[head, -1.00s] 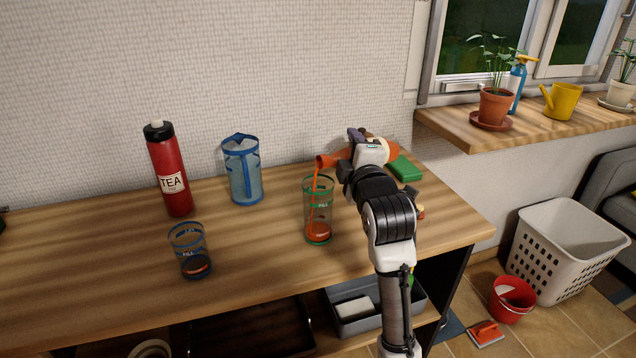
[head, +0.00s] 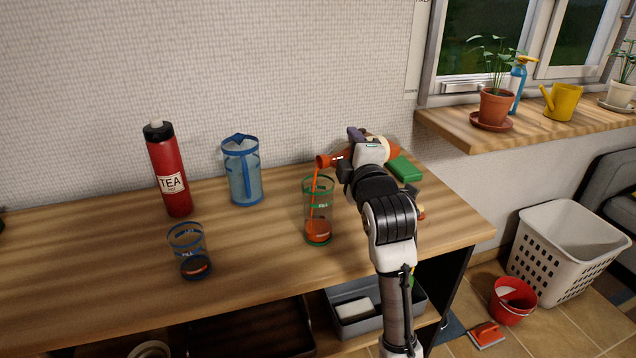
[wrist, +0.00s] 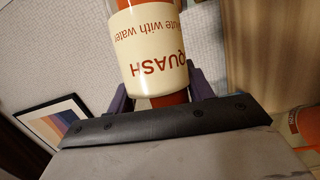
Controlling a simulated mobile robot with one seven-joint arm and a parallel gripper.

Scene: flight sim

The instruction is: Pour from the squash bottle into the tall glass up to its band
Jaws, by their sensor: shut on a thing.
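The squash bottle (head: 329,160) is orange and held tipped, its mouth to the left above the tall glass. In the wrist view its cream label (wrist: 153,50) reads SQUASH. My gripper (head: 360,141) is shut on the bottle; the fingers are partly hidden by the bottle and wrist. An orange stream falls from the mouth into the tall glass (head: 319,205), which is upright with green bands. Orange liquid (head: 318,232) fills its lower part, below the upper band. In the wrist view, part of an orange-and-green ringed thing shows at the right edge; I cannot tell which.
A shorter glass (head: 189,245) with blue bands stands at the left front. A red TEA flask (head: 170,170) and a blue jug (head: 243,168) stand behind. A green block (head: 405,169) lies right of the bottle. The worktop (head: 90,290) is clear at the left front.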

